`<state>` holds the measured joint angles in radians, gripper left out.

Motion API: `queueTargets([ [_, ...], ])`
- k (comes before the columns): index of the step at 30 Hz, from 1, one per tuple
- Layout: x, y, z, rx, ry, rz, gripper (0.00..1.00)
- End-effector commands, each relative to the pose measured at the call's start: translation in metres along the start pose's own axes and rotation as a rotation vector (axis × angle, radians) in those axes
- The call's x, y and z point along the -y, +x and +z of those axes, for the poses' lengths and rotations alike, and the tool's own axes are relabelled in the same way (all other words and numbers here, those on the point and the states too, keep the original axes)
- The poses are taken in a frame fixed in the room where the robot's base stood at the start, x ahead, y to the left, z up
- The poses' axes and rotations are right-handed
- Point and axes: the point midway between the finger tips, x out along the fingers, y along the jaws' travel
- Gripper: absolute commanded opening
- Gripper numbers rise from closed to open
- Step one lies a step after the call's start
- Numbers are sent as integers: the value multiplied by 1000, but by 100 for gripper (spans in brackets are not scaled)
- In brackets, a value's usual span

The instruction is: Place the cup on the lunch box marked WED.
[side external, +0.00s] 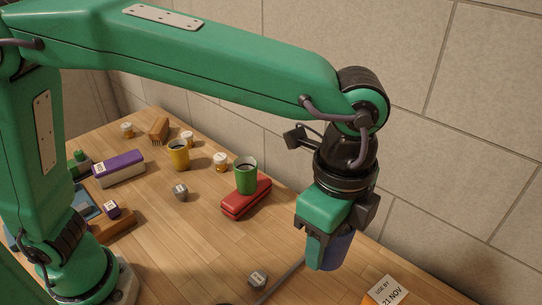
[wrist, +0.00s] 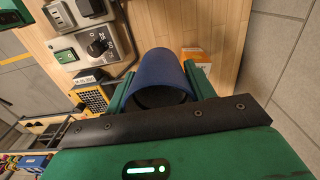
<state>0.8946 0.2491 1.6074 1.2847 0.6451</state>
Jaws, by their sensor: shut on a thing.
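My gripper (side external: 326,246) is shut on a dark blue cup (side external: 339,252), held in the air at the right of the side view. In the wrist view the blue cup (wrist: 165,72) sits between the green fingers. A purple box (side external: 122,172) with a white label lies at the left. I cannot read WED on any box; label text on the purple box is too small to tell.
An orange box (side external: 385,291) with a label reading USE BY 21 NOV is near the lower right. A wall runs behind. The wrist view shows a dial panel (wrist: 97,48).

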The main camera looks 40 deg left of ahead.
Motion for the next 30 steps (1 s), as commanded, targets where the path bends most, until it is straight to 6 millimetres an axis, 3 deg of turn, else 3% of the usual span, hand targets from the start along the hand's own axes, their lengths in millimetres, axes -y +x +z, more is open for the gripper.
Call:
queueTargets([
  [11, 56, 0, 65, 0, -186, 0, 32],
  [21, 101, -1, 148, 1, -395, 1, 32],
  [30, 125, -1, 227, 0, -580, 0, 32],
])
